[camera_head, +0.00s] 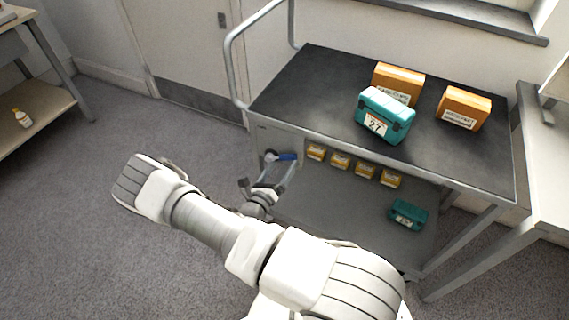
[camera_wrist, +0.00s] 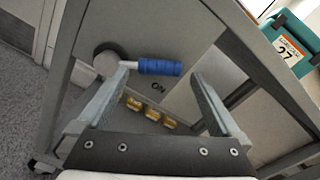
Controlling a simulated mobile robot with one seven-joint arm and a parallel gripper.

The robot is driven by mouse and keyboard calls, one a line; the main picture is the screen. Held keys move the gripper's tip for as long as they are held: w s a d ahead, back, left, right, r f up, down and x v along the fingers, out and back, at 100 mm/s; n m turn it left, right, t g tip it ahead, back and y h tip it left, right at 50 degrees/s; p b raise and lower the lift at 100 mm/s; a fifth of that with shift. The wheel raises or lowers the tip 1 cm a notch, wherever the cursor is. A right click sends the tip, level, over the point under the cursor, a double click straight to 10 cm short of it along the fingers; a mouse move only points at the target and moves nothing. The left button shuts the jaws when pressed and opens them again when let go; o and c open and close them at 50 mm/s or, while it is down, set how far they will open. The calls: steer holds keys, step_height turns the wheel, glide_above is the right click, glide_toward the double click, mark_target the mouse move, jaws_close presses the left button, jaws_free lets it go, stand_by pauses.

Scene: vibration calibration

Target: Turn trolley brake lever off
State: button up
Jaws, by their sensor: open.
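The brake lever (camera_wrist: 159,67) has a blue grip and a light metal shaft running from a round grey pivot on the trolley's end panel. It lies roughly horizontal in the wrist view, with the word "ON" printed below the grip. In the head view the blue lever (camera_head: 283,157) shows on the near left end of the trolley (camera_head: 300,90). My gripper (camera_wrist: 163,82) is open, its two fingers apart on either side of the blue grip in the picture. I see no clear contact. In the head view my gripper (camera_head: 272,172) is close to the lever, below the top shelf.
A teal case (camera_head: 385,115) and orange boxes (camera_head: 463,108) stand on the trolley's top. Small orange boxes (camera_head: 365,171) and another teal case (camera_head: 408,215) sit on its lower shelf. A metal push handle (camera_head: 236,70) rises at the left end. Floor to the left is clear.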

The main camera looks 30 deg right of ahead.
mark_target(281, 157)
steer(key=shift+x, duration=1.35)
jaws_close()
